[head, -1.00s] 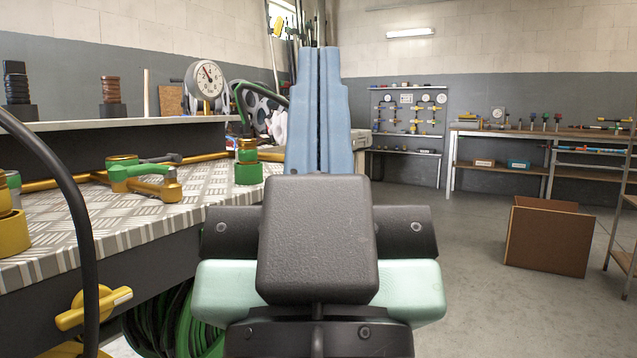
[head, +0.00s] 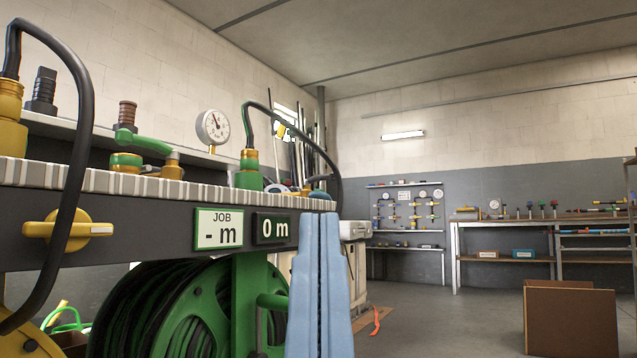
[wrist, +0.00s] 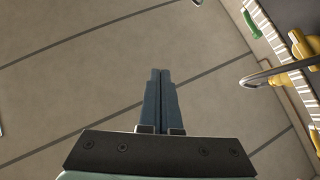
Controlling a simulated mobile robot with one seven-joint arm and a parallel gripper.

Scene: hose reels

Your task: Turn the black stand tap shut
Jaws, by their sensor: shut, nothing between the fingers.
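My gripper (head: 318,225) stands upright at the lower middle of the head view, its two blue fingers pressed together with nothing between them. They show shut in the wrist view (wrist: 161,80) too, against the plain ceiling. I cannot make out a black stand tap for certain in either view. A yellow lever handle (head: 68,230) is on the dark bench front at the left. A green and yellow tap (head: 146,150) stands on the bench top. My gripper touches none of these and is to their right.
A green hose reel (head: 190,315) hangs under the bench, left of my gripper. JOB sign (head: 218,229) and 0 m display (head: 272,229) are on the bench front. A black hose (head: 84,130) arches at the left.

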